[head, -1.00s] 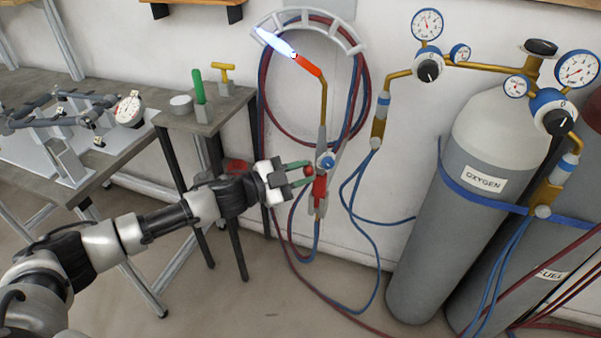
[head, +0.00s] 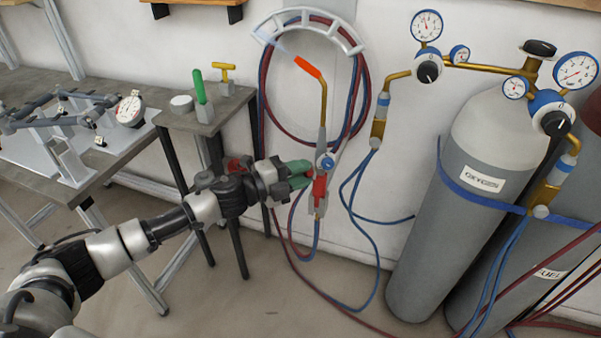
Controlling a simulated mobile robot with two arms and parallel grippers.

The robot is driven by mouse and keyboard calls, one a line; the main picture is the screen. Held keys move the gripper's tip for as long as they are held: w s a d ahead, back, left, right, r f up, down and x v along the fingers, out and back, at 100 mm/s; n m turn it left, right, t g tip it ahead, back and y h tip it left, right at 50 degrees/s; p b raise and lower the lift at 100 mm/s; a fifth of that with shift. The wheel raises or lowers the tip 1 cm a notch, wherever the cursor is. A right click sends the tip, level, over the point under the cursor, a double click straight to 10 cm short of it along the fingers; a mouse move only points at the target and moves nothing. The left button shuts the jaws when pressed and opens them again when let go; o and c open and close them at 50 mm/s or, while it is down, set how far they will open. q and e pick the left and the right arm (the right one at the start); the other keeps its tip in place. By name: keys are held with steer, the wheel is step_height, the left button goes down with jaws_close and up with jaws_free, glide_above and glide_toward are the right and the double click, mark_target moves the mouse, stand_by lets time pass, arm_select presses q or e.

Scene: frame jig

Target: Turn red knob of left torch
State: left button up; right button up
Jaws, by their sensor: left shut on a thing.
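The torch (head: 323,110) hangs upright at the wall, with a brass neck and an orange-red tip. A faint, thin pale-blue flame (head: 272,43) shows at the tip. A blue knob (head: 327,162) and a red valve body (head: 319,187) are on its lower part. My left gripper (head: 304,175), with green fingers, is at the left side of the red part and shut on the red knob. My right gripper is not in view.
A grey oxygen cylinder (head: 435,215) and a second cylinder stand at the right with gauges above. Red and blue hoses (head: 372,285) hang to the floor. A small stand (head: 225,110) with a green-handled tool and a workbench (head: 120,155) are at the left.

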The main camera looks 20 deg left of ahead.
arm_select(q)
steer(key=shift+m, duration=0.9)
steer(key=o, duration=0.9)
steer(key=shift+o, duration=0.2)
steer(key=b+v, duration=0.2)
steer(key=v, duration=0.9)
steer(key=shift+d, duration=0.1)
